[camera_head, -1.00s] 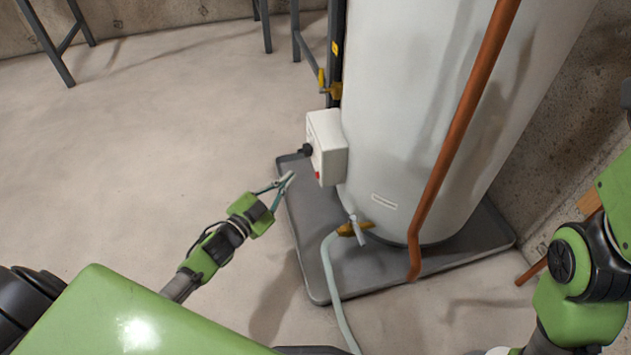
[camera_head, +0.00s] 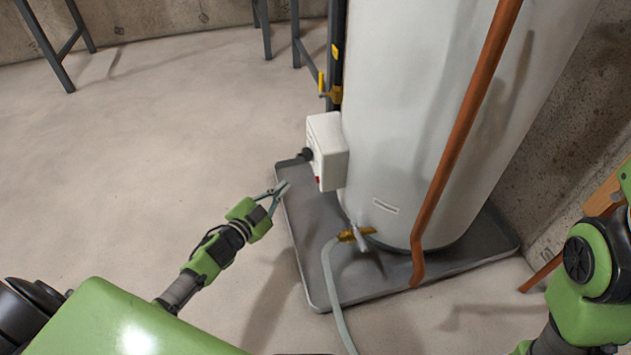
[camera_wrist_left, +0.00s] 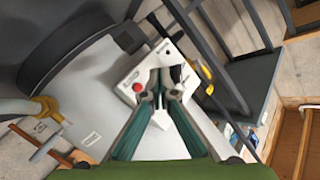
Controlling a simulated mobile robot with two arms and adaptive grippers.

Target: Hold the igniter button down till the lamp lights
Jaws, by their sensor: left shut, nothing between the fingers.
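The white control box (camera_head: 331,160) is mounted on the side of the tall tank. A red button (camera_head: 318,179) sits low on its face and a black knob (camera_head: 306,154) sticks out above it. My left gripper (camera_head: 284,187) is shut and empty, a short way left of the box and apart from it. In the left wrist view the box (camera_wrist_left: 127,78) lies beyond the fingertips, with the red button (camera_wrist_left: 137,87) left of them. The fingers cover part of the face. I cannot make out a lit lamp. My right gripper is out of view.
The grey-white tank (camera_head: 420,110) stands in a low dark tray (camera_head: 322,290). A copper pipe (camera_head: 462,125) runs down its front. A brass drain valve (camera_head: 352,234) with a pale hose (camera_head: 332,285) is below the box. The floor (camera_head: 160,150) at left is clear.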

